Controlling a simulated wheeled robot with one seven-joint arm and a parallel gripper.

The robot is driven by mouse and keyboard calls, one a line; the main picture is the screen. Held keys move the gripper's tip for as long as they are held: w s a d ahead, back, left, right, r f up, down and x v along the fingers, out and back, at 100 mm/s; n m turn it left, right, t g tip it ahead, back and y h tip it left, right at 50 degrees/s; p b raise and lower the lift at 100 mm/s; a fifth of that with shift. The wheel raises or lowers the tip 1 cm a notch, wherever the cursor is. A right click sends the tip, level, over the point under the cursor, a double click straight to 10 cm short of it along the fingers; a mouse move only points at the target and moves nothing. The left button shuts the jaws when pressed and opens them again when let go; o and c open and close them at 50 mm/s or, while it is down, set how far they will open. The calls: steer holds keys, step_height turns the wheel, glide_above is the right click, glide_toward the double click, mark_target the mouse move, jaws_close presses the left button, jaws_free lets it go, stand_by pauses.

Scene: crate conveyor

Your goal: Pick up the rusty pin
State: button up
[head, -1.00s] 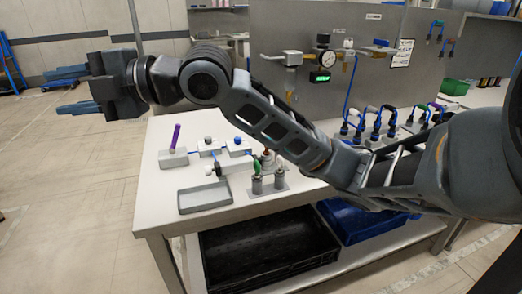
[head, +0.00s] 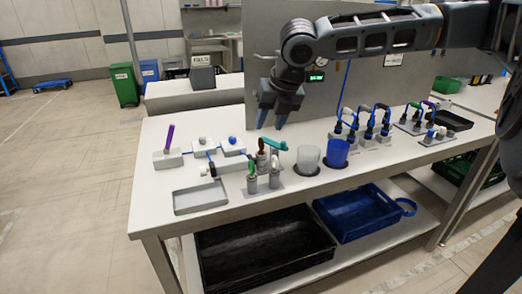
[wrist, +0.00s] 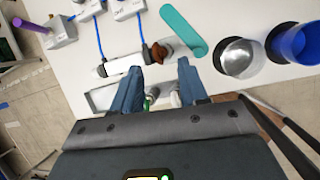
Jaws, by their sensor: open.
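A small brown, rusty-looking piece (head: 262,160) stands on the table behind the grey cylinders, beside a teal handle (head: 276,145). I take it for the rusty pin, but its full shape cannot be told. In the wrist view the brown piece (wrist: 160,54) shows just beyond my fingertips, by the end of a white cylinder and next to the teal handle (wrist: 184,30).
Grey cylinders (head: 251,184) and an empty grey tray (head: 200,198) are in front. A purple rod (head: 169,138) stands at left. A grey panel (head: 335,85) rises behind the table.

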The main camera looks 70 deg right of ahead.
mark_target(262, 140)
steer(key=x, duration=0.7)
steer(key=shift+w+a+f, duration=0.1)
steer(key=shift+w+f, duration=0.1)
steer(key=shift+f, duration=0.05)
jaws_close()
